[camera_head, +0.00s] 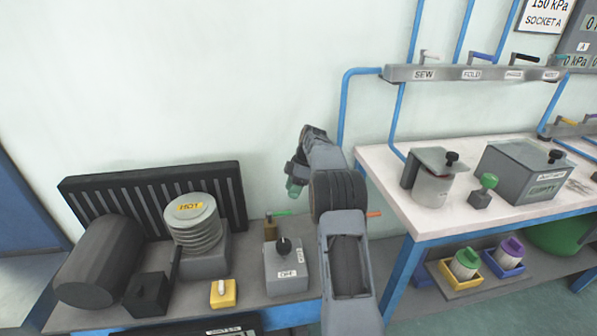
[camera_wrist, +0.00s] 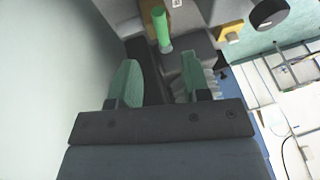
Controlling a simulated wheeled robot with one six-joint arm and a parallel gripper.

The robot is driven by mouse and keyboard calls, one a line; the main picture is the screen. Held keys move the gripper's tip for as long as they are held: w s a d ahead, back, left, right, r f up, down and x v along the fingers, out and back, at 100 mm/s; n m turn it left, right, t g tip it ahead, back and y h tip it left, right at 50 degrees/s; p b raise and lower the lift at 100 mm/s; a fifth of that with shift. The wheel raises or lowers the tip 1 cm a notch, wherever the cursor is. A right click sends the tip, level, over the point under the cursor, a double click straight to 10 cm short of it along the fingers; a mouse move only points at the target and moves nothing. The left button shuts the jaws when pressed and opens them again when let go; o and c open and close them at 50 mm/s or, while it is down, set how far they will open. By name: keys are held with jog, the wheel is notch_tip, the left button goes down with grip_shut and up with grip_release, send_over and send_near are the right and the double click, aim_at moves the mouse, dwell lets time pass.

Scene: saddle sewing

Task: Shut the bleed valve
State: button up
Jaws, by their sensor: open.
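A small brass valve (camera_head: 270,230) with a green lever (camera_head: 283,212) stands at the back of the low bench; it looks like the bleed valve, though I see no label on it. The lever lies roughly level and points right. In the wrist view the green lever (camera_wrist: 160,30) shows beyond the fingers, in front of its brass body (camera_wrist: 150,8). My gripper (camera_head: 294,187) is above and slightly right of the valve. In the wrist view my gripper (camera_wrist: 160,82) has its green fingers apart, with nothing held and the lever apparently clear of them.
A grey box with a black knob (camera_head: 284,245) stands just in front of the valve. A ribbed canister (camera_head: 193,222), a black cylinder (camera_head: 98,262) and a yellow switch box (camera_head: 223,294) share the bench. A white-topped table (camera_head: 400,190) stands right, below a valve rail (camera_head: 450,74).

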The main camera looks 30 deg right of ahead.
jog(key=p+v, duration=0.1)
jog(key=v, duration=0.5)
jog(key=shift+r+p, duration=0.25)
jog(key=shift+p, duration=0.05)
jog(key=shift+d, duration=0.1)
notch_tip(320, 180, down, 5)
jog(key=s+m+h, duration=0.1)
jog(key=m, duration=0.7)
jog(key=s+a+r+m+t+h+p, duration=0.2)
jog(key=s+a+r+m+p, duration=0.1)
jog(key=s+a+r+p, duration=0.4)
jog(key=s+a+r+m+t+h+p, duration=0.2)
jog(key=s+a+r+p, duration=0.5)
jog(key=s+a+r, duration=0.5)
jog(key=s+r, duration=0.1)
jog(key=s, duration=0.7)
jog(key=shift+s+a+m, duration=0.2)
jog(key=shift+a+m, duration=0.15)
jog(key=shift+m, duration=0.05)
